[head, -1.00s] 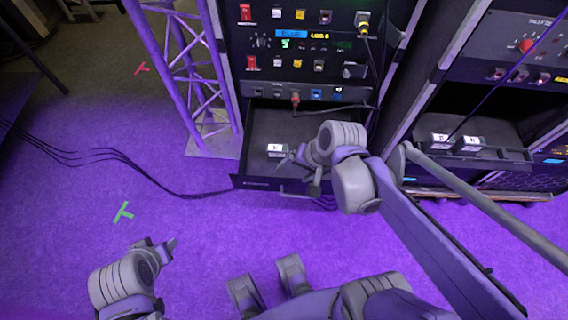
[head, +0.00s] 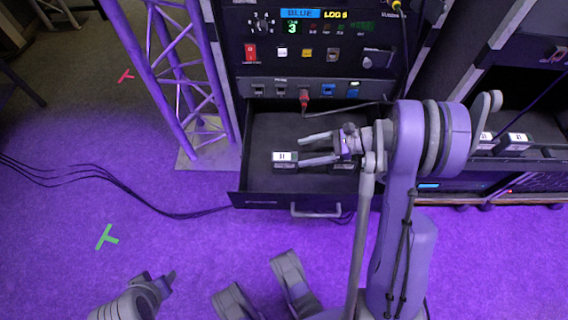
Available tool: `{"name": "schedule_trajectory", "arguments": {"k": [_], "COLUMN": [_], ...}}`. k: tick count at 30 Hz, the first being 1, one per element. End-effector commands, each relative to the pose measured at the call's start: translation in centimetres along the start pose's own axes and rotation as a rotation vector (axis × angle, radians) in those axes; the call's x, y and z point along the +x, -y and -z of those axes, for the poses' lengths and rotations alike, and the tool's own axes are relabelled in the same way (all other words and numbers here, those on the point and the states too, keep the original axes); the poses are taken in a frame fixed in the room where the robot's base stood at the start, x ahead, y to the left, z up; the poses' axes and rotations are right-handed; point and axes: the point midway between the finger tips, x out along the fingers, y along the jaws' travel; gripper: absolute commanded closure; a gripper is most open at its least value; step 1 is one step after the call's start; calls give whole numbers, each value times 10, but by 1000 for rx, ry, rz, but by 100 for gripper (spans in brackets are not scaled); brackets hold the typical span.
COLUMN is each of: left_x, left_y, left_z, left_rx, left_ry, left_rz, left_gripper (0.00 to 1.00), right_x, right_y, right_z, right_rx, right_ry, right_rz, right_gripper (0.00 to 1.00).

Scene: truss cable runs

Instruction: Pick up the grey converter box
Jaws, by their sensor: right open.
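A small dark box with a white label (head: 284,165) lies in the left part of the open rack drawer (head: 265,200); I take it for the converter box, though its grey colour is hard to confirm. My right gripper (head: 302,150) reaches into the drawer from the right. Its fingers are open and point left, with the tips close to the box's right side. I cannot tell whether they touch it. Part of another dark item shows behind the lower finger. My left gripper (head: 166,283) is low at the left, away from the drawer, its jaw opening unclear.
Above the drawer is a rack panel with switches and a red-plugged cable (head: 304,98) that hangs towards the drawer. A truss leg (head: 160,70) stands left of the rack. More labelled boxes (head: 514,141) sit in the right rack. Black cables (head: 130,190) cross the floor.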

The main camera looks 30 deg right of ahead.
Motion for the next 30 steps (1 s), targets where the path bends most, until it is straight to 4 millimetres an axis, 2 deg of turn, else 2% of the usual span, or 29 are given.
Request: {"name": "schedule_trajectory", "arguments": {"k": [3, 8, 18, 26, 27, 30], "left_x": [4, 7, 20, 20, 20, 20], "left_y": [0, 0, 0, 0, 0, 0], "left_z": [-1, -2, -5, -5, -5, -5], "left_rx": [0, 0, 0, 0, 0, 0], "left_ry": [1, 2, 6, 6, 6, 6], "left_rz": [0, 0, 0, 0, 0, 0], "left_gripper": [50, 50, 50, 50, 50, 50], "right_x": [18, 28, 73, 76, 76, 76], "right_y": [0, -1, -5, -5, -5, -5], "right_z": [1, 1, 7, 6, 6, 6], "right_rx": [-1, -1, -2, -2, -2, -2], "right_ry": [-1, -1, -2, -2, -2, -2], "right_rz": [-2, -1, -2, 1, 1, 1], "right_gripper": [20, 20, 20, 20, 22, 40]}}
